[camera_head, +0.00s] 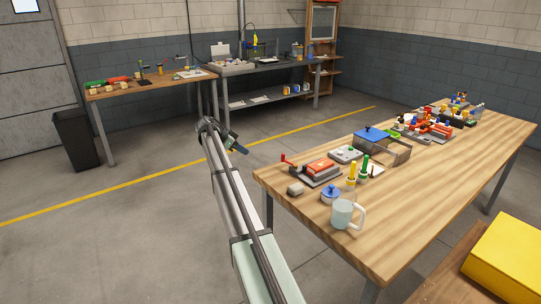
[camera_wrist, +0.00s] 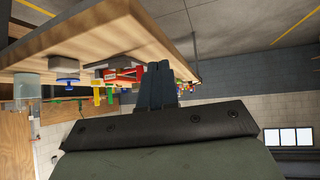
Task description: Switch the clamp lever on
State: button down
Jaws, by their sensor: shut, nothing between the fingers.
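The clamp (camera_head: 322,166) has an orange-red block on a dark base near the left edge of the wooden table. Its red lever (camera_head: 288,160) sticks up at the clamp's left end, its red tip tilted to the left. My gripper (camera_head: 242,150) is off the table's left edge, to the left of the lever and apart from it. In the wrist view the two dark fingers of my gripper (camera_wrist: 158,80) are together and empty. Red parts (camera_wrist: 122,75) show just left of the fingers in that tilted view; I cannot clearly tell the lever there.
A blue-lidded box (camera_head: 375,138) is behind. The floor left of the table is clear.

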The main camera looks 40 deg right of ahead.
jog(key=s+a+f+n+h, duration=0.1)
jog(key=s+a+f+h, duration=0.15)
jog(key=s+f, duration=0.35)
jog(key=s+a+f+n+h, duration=0.1)
jog(key=s+a+f+h, duration=0.15)
jog(key=s, duration=0.45)
notch_tip(320, 180, up, 5)
jog(key=w+d+n+t+h, duration=0.1)
jog(key=w+d+t+h, duration=0.1)
jog(key=t+h, duration=0.2)
jog(key=d, duration=1.3)
jog(key=shift+w+d, duration=0.25)
jog(key=shift+d, duration=0.1)
